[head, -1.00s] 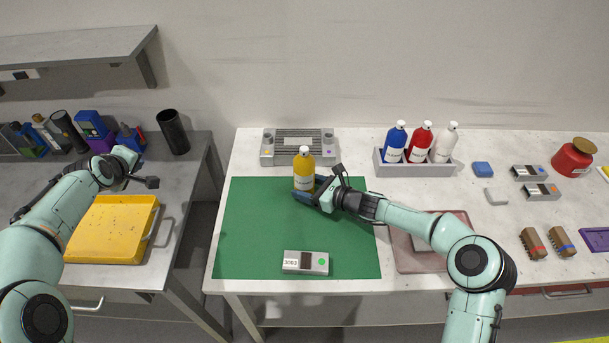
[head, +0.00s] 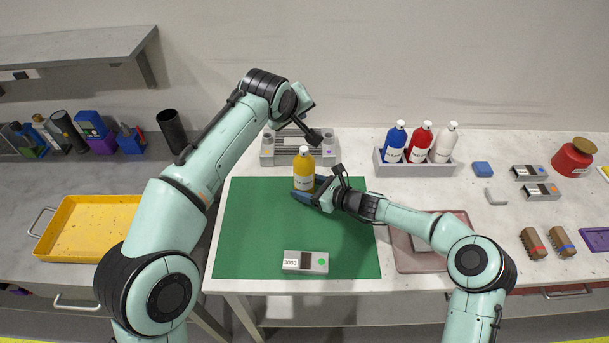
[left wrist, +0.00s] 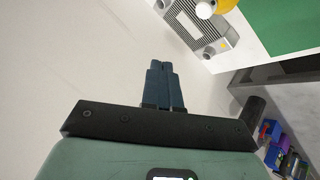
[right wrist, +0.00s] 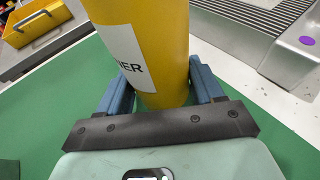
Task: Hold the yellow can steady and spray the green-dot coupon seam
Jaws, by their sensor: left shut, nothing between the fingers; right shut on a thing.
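The yellow can (head: 304,171) stands upright on the green mat (head: 250,230), its white cap on top. My right gripper (head: 312,193) is shut on the can's lower part; in the right wrist view the blue fingers lie on both sides of the can (right wrist: 150,45). My left gripper (head: 318,137) is above and just behind the can's cap. In the left wrist view its blue fingers (left wrist: 161,68) are together and empty, pointing toward the wall. The coupon with the green dot (head: 305,262) lies near the mat's front edge, with a dark band across it and a label reading 3003.
A grey ribbed fixture (head: 267,155) stands behind the mat, partly hidden by my left arm. A rack (head: 415,168) with blue, red and white bottles is right of it. A yellow tray (head: 60,250) is on the left bench. The mat's left half is clear.

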